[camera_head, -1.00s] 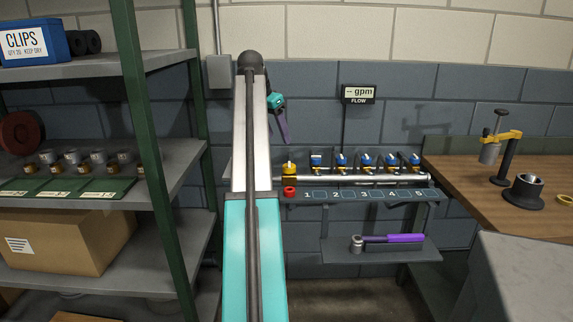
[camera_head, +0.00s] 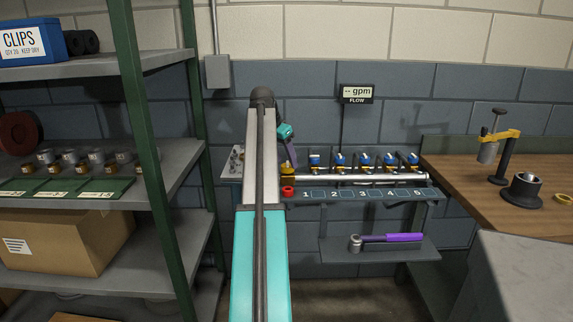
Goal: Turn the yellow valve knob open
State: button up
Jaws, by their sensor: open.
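The yellow valve knob (camera_head: 288,168) stands at the left end of the silver manifold pipe (camera_head: 360,179), partly covered by my arm. My gripper (camera_head: 291,156) shows as a small purple piece pointing down below my teal wrist, right at the knob's top in the picture. Its jaws are open. Whether the fingers are around the knob or only in front of it, I cannot tell at this size. The flow display (camera_head: 356,93) on the wall above reads dashes and "gpm".
Several blue-topped valves (camera_head: 340,160) line the pipe to the right, above a numbered shelf strip (camera_head: 361,194). A red knob (camera_head: 288,191) sits just below the yellow one. Green-posted shelving (camera_head: 145,110) stands left, a wooden bench (camera_head: 465,175) right.

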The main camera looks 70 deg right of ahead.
jog(key=shift+x, duration=1.15)
jog(key=c, duration=1.1)
jog(key=shift+o, duration=0.2)
